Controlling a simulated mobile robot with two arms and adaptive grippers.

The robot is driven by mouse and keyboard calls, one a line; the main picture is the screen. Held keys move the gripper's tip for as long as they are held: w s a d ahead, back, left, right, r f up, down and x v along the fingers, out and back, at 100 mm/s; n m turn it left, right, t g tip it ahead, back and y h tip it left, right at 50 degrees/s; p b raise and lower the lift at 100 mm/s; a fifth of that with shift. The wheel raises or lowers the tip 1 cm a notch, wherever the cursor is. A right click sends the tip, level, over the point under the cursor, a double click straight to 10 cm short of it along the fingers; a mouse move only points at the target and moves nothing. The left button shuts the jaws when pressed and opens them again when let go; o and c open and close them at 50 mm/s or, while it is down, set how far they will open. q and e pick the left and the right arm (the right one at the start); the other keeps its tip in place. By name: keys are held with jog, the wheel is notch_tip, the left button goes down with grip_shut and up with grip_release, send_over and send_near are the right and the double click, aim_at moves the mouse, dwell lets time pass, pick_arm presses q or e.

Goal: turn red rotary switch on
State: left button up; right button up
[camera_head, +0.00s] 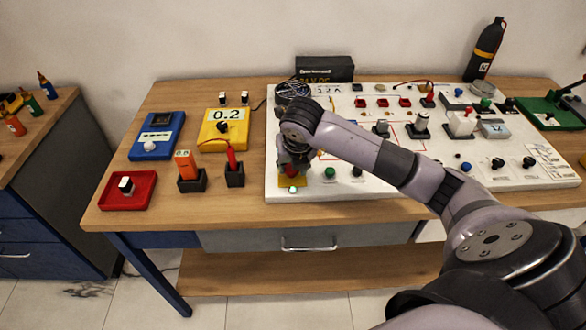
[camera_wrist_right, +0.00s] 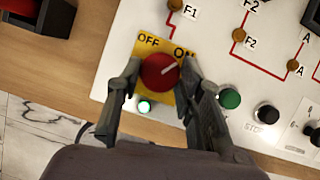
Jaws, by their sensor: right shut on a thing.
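The red rotary switch (camera_wrist_right: 158,72) sits on a yellow plate (camera_wrist_right: 150,47) marked OFF and ON in the right wrist view. The white line on its knob points up and right, toward the ON mark. A small lamp (camera_wrist_right: 144,106) below the knob glows pale green, and it also shows in the head view (camera_head: 292,189). My right gripper (camera_wrist_right: 162,76) is shut on the red knob, one finger on each side. In the head view my right gripper (camera_head: 293,165) hides the knob, and only the front of the yellow plate (camera_head: 292,181) shows. My left gripper is not in view.
The white panel (camera_head: 350,187) stands on a wooden table (camera_head: 240,207). A green button (camera_wrist_right: 229,98) and a black STOP button (camera_wrist_right: 266,113) lie just right of the switch. A yellow meter (camera_head: 225,140) and a red tray (camera_head: 108,194) stand to the left.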

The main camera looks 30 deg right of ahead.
jog(key=shift+m+h+b, duration=0.3)
jog(key=shift+m+b, duration=0.05)
jog(key=shift+m, duration=0.55)
jog(key=shift+w, duration=0.1)
jog(key=o, duration=1.2)
jog(key=shift+c, duration=0.2)
jog(key=v, duration=1.2)
jog(key=shift+w+r, duration=0.1)
jog(key=shift+w, duration=0.05)
